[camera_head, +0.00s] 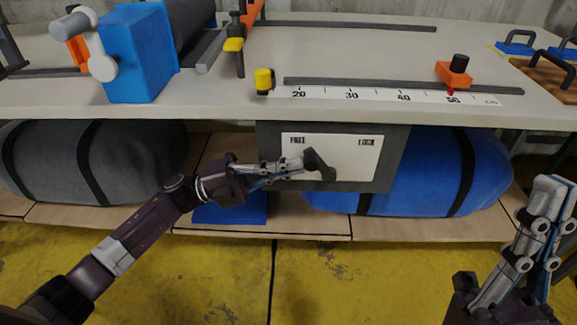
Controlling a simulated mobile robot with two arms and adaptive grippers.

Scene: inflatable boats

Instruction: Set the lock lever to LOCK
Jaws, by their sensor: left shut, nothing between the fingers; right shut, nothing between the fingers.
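The lock panel is a white plate (355,160) on a dark board under the table's front edge. FREE is printed at its upper left and LOCK at its upper right. The dark lock lever (321,166) leans up and to the left, toward the FREE side. My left gripper (299,165) is shut and empty, with its tips right at the lever's left side. I cannot tell whether they touch it. My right gripper (556,186) is shut and empty at the lower right, well away from the panel.
Above, the table (220,105) carries a ruler strip (375,94) with an orange slider (454,73) and a blue box (138,52). A grey roll (95,160) and a blue roll (455,170) lie on the shelf below. The yellow floor in front is clear.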

